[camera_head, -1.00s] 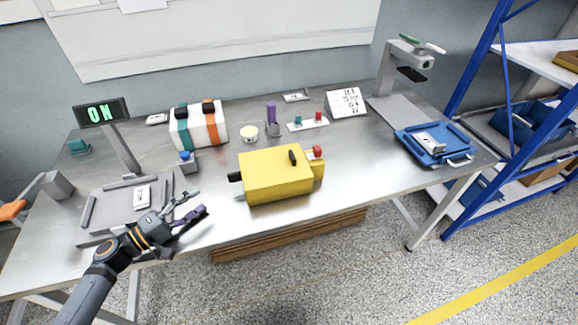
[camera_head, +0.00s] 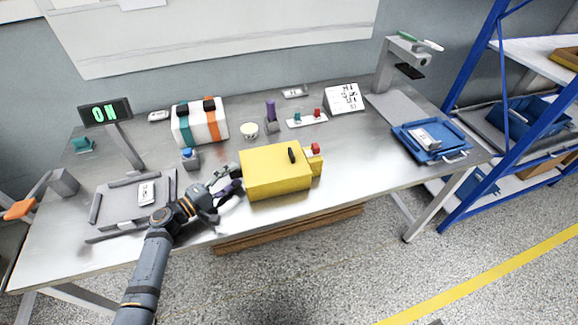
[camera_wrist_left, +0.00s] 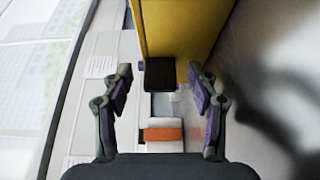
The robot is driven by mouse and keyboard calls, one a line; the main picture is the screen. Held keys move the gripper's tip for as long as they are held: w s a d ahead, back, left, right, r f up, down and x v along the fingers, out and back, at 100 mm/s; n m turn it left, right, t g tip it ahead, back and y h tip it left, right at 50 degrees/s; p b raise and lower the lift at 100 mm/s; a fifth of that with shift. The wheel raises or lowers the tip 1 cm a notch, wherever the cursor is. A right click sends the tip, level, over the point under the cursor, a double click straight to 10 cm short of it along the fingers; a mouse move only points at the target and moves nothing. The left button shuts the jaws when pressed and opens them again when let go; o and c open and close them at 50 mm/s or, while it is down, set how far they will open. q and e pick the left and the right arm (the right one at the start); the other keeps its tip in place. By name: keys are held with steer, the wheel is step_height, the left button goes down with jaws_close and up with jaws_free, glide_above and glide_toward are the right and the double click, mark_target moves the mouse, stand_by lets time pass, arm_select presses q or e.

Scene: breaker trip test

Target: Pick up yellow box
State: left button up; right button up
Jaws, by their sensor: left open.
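My left gripper (camera_head: 236,180) is open at the left end of the box. In the left wrist view the yellow box (camera_wrist_left: 180,28) fills the top middle. Its dark block (camera_wrist_left: 159,74) shows between the two spread fingers of the left gripper (camera_wrist_left: 160,90), with gaps on both sides. My right gripper is not in view.
A white case with green and orange straps (camera_head: 200,122) stands behind. A grey tray (camera_head: 115,205) lies at left, near the ON display (camera_head: 105,112). A small blue-button box (camera_head: 190,158) is close to my arm. A blue tray (camera_head: 432,142) is at right.

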arm_select(q)
steer(key=shift+c, duration=0.9)
jaws_close()
steer(key=shift+r, duration=0.45)
steer(key=s+d+r, duration=0.3)
steer(key=s+r, duration=0.9)
steer(key=s, duration=0.1)
steer(key=shift+s+d, duration=0.25)
steer(key=shift+s, duration=0.05)
